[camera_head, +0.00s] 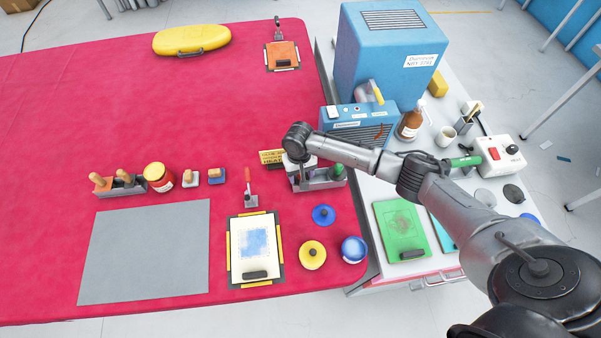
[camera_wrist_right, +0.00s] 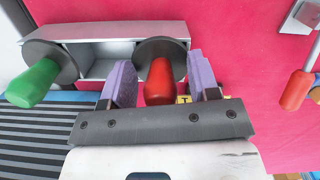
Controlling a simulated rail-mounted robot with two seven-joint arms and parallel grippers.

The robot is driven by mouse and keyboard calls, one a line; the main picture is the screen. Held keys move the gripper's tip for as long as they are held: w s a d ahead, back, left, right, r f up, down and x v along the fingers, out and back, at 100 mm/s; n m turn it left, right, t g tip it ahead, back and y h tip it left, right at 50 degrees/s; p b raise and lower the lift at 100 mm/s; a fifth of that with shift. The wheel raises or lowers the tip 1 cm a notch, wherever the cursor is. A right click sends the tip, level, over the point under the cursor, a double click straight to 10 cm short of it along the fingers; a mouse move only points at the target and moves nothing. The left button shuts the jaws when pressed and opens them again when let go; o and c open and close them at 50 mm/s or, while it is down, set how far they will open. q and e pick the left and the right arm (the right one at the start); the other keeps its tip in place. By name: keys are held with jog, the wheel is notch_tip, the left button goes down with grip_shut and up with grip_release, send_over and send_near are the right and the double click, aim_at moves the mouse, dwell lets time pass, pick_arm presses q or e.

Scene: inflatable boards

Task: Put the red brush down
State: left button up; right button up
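The red brush (camera_wrist_right: 160,82), with a rounded red handle and a dark round disc, sits at one end of a grey two-compartment holder (camera_wrist_right: 100,31) in the right wrist view. My right gripper (camera_wrist_right: 162,80) has its purple fingers on either side of the red handle, with small gaps showing, so it looks open around it. In the head view the right gripper (camera_head: 299,172) is above the left end of the holder (camera_head: 322,183) and hides the red brush. My left gripper is not in view.
A green-handled brush (camera_wrist_right: 36,84) stands at the holder's other end. A red-handled scraper (camera_head: 249,186) lies left of it. A blue machine (camera_head: 357,125) stands behind right.

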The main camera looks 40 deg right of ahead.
jog(key=shift+r, duration=0.3)
notch_tip(320, 180, up, 12)
jog(key=w+p, duration=0.1)
jog(key=shift+w+d+r, duration=0.15)
jog(key=shift+d, duration=0.1)
jog(key=s+a+f+n+t+y, duration=0.1)
jog(key=s+a+f+n, duration=0.2)
jog(key=s+a+f, duration=0.35)
jog(key=s+a+f+n+t+y, duration=0.1)
jog(key=s+a+f+n, duration=0.2)
jog(key=s+a, duration=0.55)
jog(key=shift+n+t+h, duration=0.3)
jog(key=shift+t, duration=0.6)
jog(key=s, duration=0.8)
jog(key=shift+s+d+r, duration=0.1)
jog(key=shift+s+d, duration=0.1)
jog(key=shift+s, duration=0.1)
jog(key=s+d+r+t+h, duration=0.1)
jog(key=s+d+r, duration=0.1)
jog(key=s, duration=0.5)
jog(key=shift+s+d+r+h, duration=0.3)
jog(key=shift+d+r+h, duration=0.1)
jog(key=shift+d, duration=0.45)
